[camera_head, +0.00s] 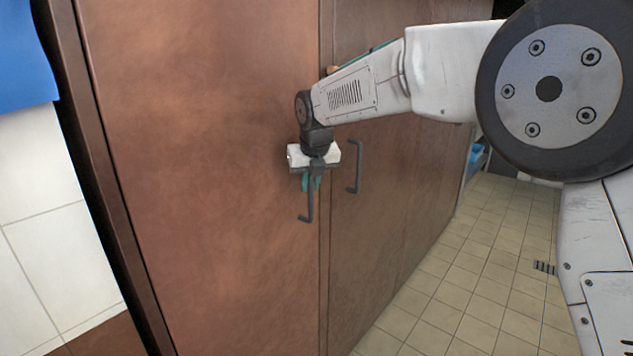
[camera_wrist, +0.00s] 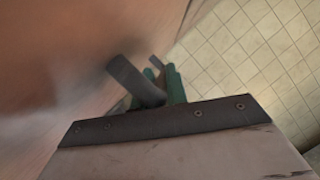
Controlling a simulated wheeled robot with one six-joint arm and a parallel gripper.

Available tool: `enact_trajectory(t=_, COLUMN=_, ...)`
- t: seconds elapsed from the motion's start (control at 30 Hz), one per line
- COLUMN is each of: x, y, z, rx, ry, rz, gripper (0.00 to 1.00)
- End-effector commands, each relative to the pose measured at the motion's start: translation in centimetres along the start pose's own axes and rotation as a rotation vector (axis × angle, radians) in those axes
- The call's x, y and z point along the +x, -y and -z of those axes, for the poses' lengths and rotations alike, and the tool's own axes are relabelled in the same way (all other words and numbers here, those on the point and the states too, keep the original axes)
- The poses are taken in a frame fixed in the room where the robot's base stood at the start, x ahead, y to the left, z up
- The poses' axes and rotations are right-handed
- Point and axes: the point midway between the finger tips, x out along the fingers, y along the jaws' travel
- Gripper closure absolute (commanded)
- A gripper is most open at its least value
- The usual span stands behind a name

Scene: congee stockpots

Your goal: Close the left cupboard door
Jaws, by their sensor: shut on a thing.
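The left cupboard door (camera_head: 200,170) is a broad reddish-brown panel filling the left half of the head view. Its inner edge stands beside the darker right cupboard door (camera_head: 400,200). I cannot tell if it is fully flush. My gripper (camera_head: 311,182) points down at the left door's dark bar handle (camera_head: 308,212), with its teal fingers shut on the handle's upper part. The handle's lower end shows below the fingers. In the wrist view the handle (camera_wrist: 134,82) passes between the green fingers (camera_wrist: 158,90). The fingers partly hide the handle.
The right door's handle (camera_head: 356,166) is close to the right of my gripper. Tiled floor (camera_head: 480,260) is open at the right, with a small drain grate (camera_head: 544,267). A white tiled wall (camera_head: 45,220) and a blue object (camera_head: 25,60) are at the far left.

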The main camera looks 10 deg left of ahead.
Motion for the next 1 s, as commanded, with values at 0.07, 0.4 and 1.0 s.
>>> enact_trajectory(t=0.07, x=-0.1, y=-0.4, z=-0.3, rx=-0.005, ry=0.012, rz=-0.005, gripper=1.00)
enact_trajectory(t=0.4, x=-0.2, y=-0.4, z=-0.5, rx=-0.003, ry=0.017, rz=-0.006, gripper=0.64)
enact_trajectory(t=1.0, x=-5.6, y=0.2, z=-0.3, rx=0.002, ry=0.017, rz=-0.004, gripper=0.64)
